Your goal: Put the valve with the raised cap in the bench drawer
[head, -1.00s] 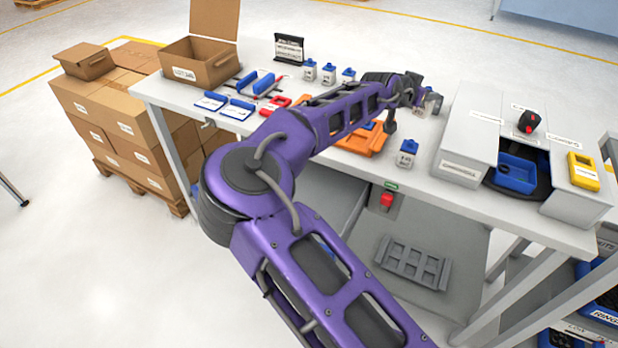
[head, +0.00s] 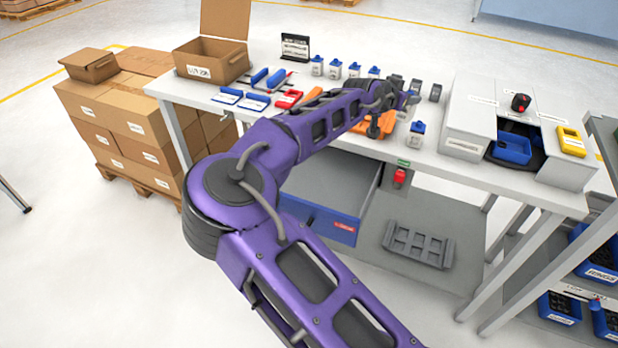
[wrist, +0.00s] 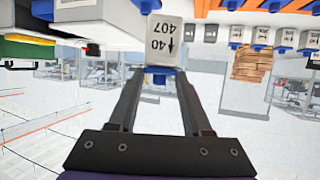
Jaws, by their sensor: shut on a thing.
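My gripper shows at the end of the purple arm over the bench in the head view (head: 408,98). In the wrist view (wrist: 161,75) its fingers are shut on the blue cap of a white valve (wrist: 165,42), marked 40 and 407 with an arrow. The wrist picture is upside down, and how far the cap is raised is hard to tell. The held valve cannot be made out in the head view. The bench drawer (head: 335,222), with a blue front, is open below the bench top, partly behind my arm. Another blue-capped valve (head: 416,133) stands near the bench's front edge.
Several blue-capped valves (head: 335,68) stand in a row at the back. An orange tray (head: 352,130) is below my forearm. A cardboard box (head: 205,68) is at the left. White housings (head: 470,125) and a blue bin (head: 513,148) are at the right.

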